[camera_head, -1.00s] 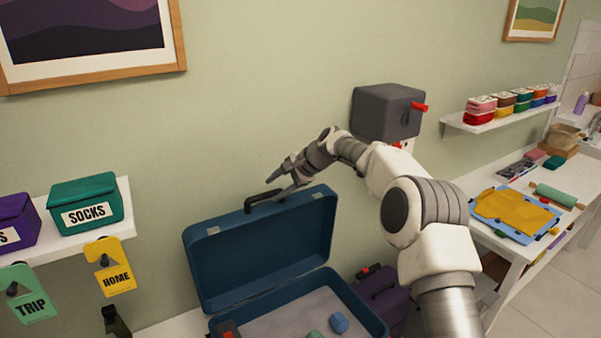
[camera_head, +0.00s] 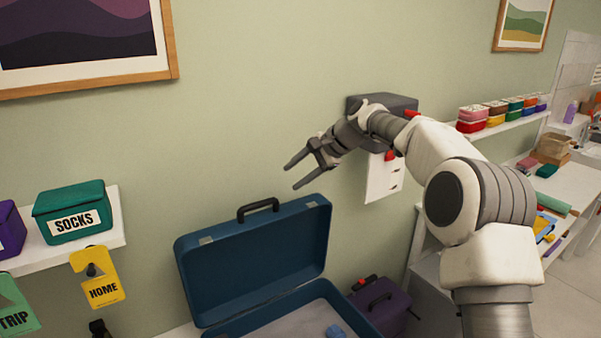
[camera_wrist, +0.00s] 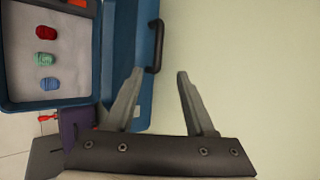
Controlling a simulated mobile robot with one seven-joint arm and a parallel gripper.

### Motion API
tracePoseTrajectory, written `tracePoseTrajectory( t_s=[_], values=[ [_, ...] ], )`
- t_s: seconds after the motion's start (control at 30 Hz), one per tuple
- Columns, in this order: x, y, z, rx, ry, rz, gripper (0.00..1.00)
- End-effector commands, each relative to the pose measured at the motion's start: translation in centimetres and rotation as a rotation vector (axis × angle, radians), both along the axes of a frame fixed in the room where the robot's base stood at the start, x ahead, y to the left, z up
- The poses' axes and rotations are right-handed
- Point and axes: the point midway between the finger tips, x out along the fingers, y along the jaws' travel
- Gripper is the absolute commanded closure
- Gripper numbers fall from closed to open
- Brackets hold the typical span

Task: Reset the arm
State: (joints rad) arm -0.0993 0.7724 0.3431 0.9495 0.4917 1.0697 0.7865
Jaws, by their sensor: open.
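My gripper (camera_head: 297,174) is open and empty in the head view, raised above the right end of the blue suitcase's lid and apart from it. The blue suitcase (camera_head: 250,258) stands open with its lid upright and its black handle (camera_head: 258,209) on the top edge. In the wrist view the two fingers of my gripper (camera_wrist: 158,75) are spread with nothing between them. The suitcase (camera_wrist: 123,50) lies to their left there, with a red, a green and a blue rolled item (camera_wrist: 48,84) inside.
A grey box (camera_head: 385,103) on the wall is partly hidden behind my arm. A shelf at left holds a green SOCKS box (camera_head: 72,212), with a yellow HOME tag (camera_head: 97,275) hanging below. A purple case (camera_head: 383,305) sits right of the suitcase. The wall above the lid is clear.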

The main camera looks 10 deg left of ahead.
Motion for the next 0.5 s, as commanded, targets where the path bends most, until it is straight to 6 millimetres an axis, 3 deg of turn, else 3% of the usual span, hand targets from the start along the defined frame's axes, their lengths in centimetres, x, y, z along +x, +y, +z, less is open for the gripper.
tracePoseTrajectory(
  t_s=[0.13, 0.27, 0.5],
  values=[
    [-0.8, -0.6, 0.6, -0.029, -0.027, 0.013, 0.45],
    [-2.7, -2.4, 1.9, -0.103, -0.086, 0.042, 0.45],
    [-8.0, -7.4, 4.0, -0.283, -0.217, 0.109, 0.45]
  ],
)
